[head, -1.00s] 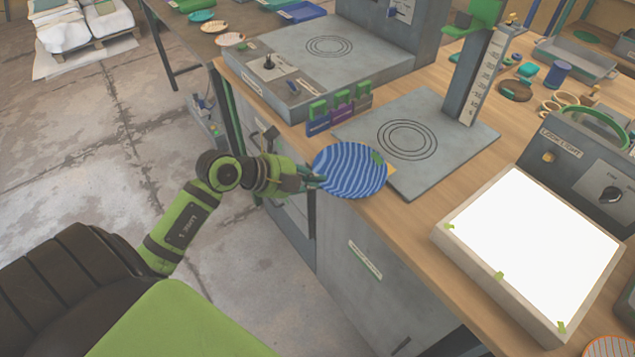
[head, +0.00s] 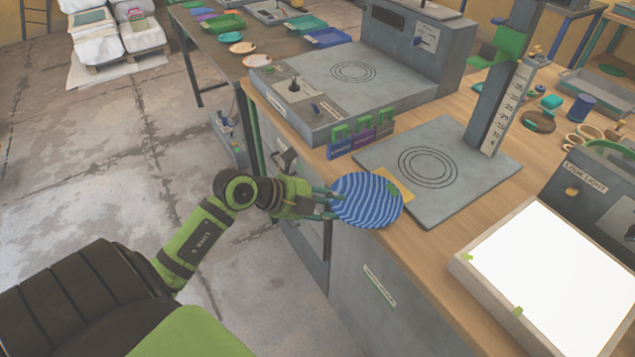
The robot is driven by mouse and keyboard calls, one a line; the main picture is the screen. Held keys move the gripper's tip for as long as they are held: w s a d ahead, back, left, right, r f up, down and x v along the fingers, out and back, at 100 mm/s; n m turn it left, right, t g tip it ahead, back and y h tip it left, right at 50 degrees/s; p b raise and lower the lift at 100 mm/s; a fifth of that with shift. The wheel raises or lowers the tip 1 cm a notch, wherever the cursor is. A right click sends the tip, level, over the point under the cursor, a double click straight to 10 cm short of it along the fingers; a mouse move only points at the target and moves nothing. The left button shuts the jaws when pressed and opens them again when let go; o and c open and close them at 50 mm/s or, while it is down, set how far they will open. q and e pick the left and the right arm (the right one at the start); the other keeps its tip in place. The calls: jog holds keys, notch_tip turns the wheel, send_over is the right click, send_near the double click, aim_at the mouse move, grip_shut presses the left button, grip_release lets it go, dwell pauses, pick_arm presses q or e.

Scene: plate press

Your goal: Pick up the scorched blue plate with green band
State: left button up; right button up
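A round blue plate (head: 367,200) with pale wavy stripes is at the counter's front edge. It is tilted toward my view and has a small green patch near its right rim. I cannot make out a full green band or a scorch mark on it. My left gripper (head: 328,203) is at the plate's left rim, with its fingers closed on that rim; the fingertips are partly hidden. A yellow card (head: 404,191) shows behind the plate's right side. My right gripper is not in view.
A grey slab with ring marks (head: 455,190) lies behind the plate, below a scaled upright post (head: 497,110). Small colored stands (head: 362,140) are left of the slab. A lit light box (head: 560,270) is at right. Open floor is at left.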

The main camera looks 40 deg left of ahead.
pick_arm(q)
jog(key=v, duration=1.1)
jog(key=shift+s+a+r, duration=0.15)
jog(key=shift+s, duration=0.15)
jog(key=shift+c, duration=0.3)
